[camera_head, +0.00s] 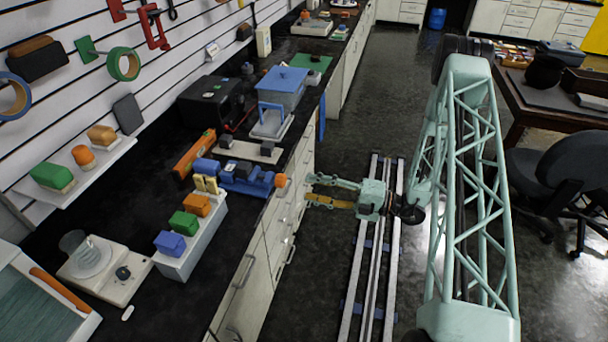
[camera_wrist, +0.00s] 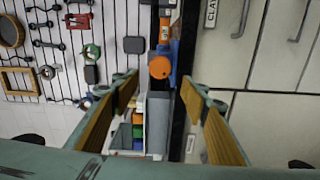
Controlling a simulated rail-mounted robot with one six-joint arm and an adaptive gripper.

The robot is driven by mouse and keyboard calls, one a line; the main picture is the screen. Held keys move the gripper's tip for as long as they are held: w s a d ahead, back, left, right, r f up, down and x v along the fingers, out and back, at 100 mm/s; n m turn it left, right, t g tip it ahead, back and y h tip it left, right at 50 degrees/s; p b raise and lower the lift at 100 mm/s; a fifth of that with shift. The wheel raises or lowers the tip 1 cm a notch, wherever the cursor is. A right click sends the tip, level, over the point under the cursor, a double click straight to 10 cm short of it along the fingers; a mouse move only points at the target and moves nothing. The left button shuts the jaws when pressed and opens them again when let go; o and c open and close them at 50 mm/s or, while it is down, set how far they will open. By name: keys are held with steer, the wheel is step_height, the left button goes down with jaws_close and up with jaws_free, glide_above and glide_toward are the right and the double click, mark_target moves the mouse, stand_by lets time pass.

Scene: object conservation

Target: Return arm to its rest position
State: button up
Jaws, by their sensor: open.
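My gripper (camera_head: 318,190) is at the middle of the head view, over the floor beside the counter's cabinet fronts. Its two fingers are spread apart with nothing between them. In the wrist view, the orange-lined fingers of my gripper (camera_wrist: 160,110) stand wide at left and right. They frame the counter edge beyond, with no object held. My arm reaches from the pale green lattice column at the right toward the counter.
The dark counter (camera_head: 120,215) runs along the left. On it are a blue vise (camera_head: 243,178) with an orange end, a white block with coloured cubes (camera_head: 184,222), and a blue bin (camera_head: 283,85). Floor rails (camera_head: 362,285) lie below my gripper. A chair (camera_head: 555,170) stands right.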

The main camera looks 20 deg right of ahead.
steer(key=s+a+r+n+g+h+b, duration=0.1)
steer(key=s+a+r+n+g, duration=0.3)
steer(key=s+a+r+n, duration=0.35)
steer(key=s+a+r+n+g+h+b, duration=0.1)
steer(key=s+a+r+n+g, duration=0.3)
steer(key=r+n, duration=0.5)
steer(key=s+a+r+n+g+h+b, duration=0.15)
steer(key=s+a+r+n+g, duration=0.35)
steer(key=r, duration=0.5)
steer(key=s+d+r+n+t+h+b, duration=0.1)
steer(key=s+d+r+n+t+h, duration=0.1)
steer(key=s+n, duration=0.5)
steer(key=s+d+r+n+t+h+b, duration=0.2)
steer(key=s+r+n+h, duration=0.3)
steer(key=s+n, duration=0.3)
steer(key=s+d+r+n+t+h+b, duration=0.1)
steer(key=s+d+r+n+t+h, duration=0.1)
steer(key=s+n, duration=0.6)
steer(key=shift+s+d+r+h+b, duration=0.3)
steer(key=shift+s+d+r+h, duration=0.15)
steer(key=shift+s+r+h, duration=0.65)
steer(key=shift+s+f, duration=0.1)
steer(key=shift+f, duration=0.05)
